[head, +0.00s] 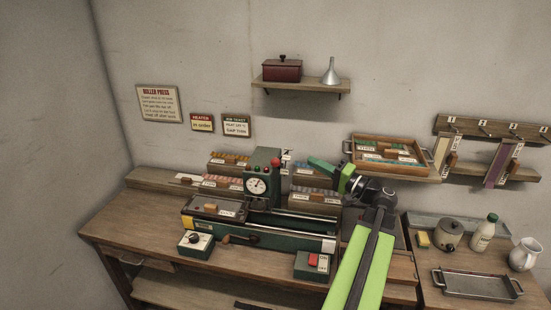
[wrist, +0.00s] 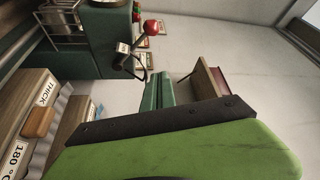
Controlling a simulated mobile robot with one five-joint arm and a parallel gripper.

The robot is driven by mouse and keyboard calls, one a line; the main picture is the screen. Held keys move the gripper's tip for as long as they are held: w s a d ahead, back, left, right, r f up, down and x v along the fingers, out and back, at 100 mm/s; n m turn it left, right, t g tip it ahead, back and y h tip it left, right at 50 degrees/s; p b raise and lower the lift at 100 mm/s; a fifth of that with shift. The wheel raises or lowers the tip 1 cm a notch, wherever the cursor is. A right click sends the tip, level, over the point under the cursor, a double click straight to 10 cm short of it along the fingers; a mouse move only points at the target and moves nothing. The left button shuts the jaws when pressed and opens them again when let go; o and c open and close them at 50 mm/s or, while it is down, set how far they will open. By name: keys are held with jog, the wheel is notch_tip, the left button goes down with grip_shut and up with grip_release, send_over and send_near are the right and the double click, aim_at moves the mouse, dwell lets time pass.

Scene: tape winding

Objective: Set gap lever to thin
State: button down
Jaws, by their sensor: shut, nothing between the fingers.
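The gap lever (wrist: 152,27) has a red ball knob on a dark bent stem beside the green press head, with a small white label at its base, in the wrist view. In the head view its red knob (head: 276,162) shows at the right of the press head (head: 262,178), near small white tags too small to read. My gripper (head: 313,161) is shut and empty, to the right of the lever and apart from it. Its green fingers (wrist: 158,92) point toward the lever side in the wrist view. I cannot tell which setting the lever is at.
Wooden blocks with white labels, one reading THICK (wrist: 42,92), stand behind the press. A wall sign (head: 237,124) reads GAP THIN. A wooden tray (head: 352,142) is behind my arm. A wall shelf (head: 300,84) holds a red box and a funnel.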

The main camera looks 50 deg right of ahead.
aim_at(278, 164)
jog(key=w, duration=0.3)
jog(key=w+a+r+p, duration=0.1)
jog(key=w, duration=0.7)
jog(key=shift+w+a+r+p, duration=0.1)
jog(key=shift+a+r+p, duration=0.1)
jog(key=shift+a+p, duration=0.1)
jog(key=a, duration=0.1)
jog(key=s+a+f+b, duration=0.1)
jog(key=s+a, duration=0.1)
jog(key=shift+a+f, duration=0.25)
